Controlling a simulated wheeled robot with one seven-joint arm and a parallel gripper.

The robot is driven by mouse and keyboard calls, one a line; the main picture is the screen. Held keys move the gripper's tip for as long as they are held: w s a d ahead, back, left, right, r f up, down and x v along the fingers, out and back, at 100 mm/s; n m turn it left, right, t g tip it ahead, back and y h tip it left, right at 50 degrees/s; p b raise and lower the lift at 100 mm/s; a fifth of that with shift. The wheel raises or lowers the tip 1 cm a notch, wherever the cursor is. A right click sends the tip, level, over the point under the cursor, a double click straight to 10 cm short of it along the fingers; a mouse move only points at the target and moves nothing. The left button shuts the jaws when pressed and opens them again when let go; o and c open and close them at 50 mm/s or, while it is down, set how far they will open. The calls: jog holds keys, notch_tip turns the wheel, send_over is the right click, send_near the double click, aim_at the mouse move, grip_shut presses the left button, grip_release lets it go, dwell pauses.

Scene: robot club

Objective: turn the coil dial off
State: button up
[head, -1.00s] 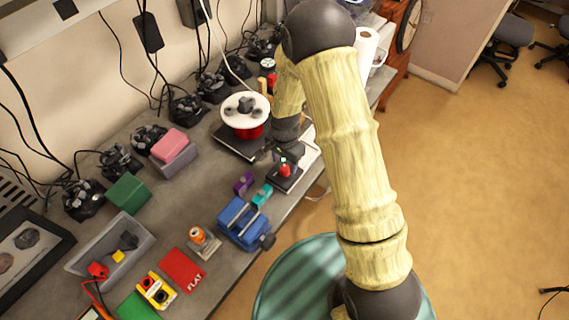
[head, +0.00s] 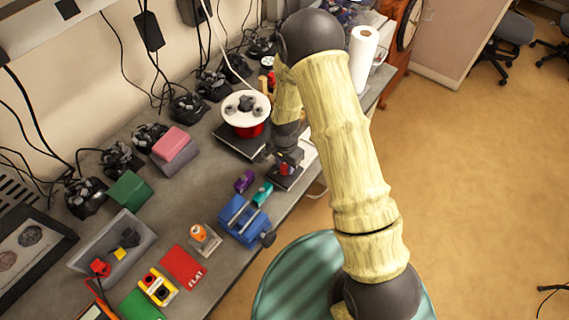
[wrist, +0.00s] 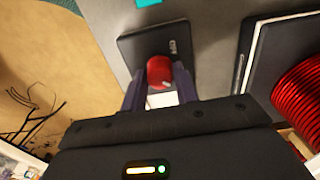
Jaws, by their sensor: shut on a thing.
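The coil dial is a red knob on a small dark base plate. In the wrist view the red knob (wrist: 160,73) sits between the two purple-grey fingers of my gripper (wrist: 160,85), which are shut on it from both sides. The dark base plate (wrist: 178,36) carries a small pale label near its far corner, too small to read. In the head view the dial's plate (head: 285,177) lies near the bench's front edge, and my gripper (head: 287,165) is over it, hiding most of the knob.
A coil of red wire with a white top (head: 246,104) stands on a black base beside the dial. A blue vise (head: 244,218), a purple block (head: 244,181) and a teal block (head: 263,193) lie nearby on the bench.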

jog(key=shift+n+b, duration=0.35)
jog(key=shift+n, duration=0.15)
jog(key=n+b, duration=0.1)
jog(key=n, duration=0.2)
jog(key=shift+f+b, duration=0.1)
jog(key=shift+b, duration=0.3)
jog(key=n+b, duration=0.1)
jog(key=n, duration=0.4)
jog(key=shift+b, duration=0.3)
jog(key=n+b, duration=0.1)
jog(key=n, duration=0.3)
jog(key=shift+n, duration=0.3)
jog(key=n, duration=0.4)
jog(key=shift+w, duration=0.1)
jog(key=shift+n, duration=0.3)
jog(key=o, duration=1)
jog(key=shift+c, duration=0.2)
jog(key=shift+r, duration=0.2)
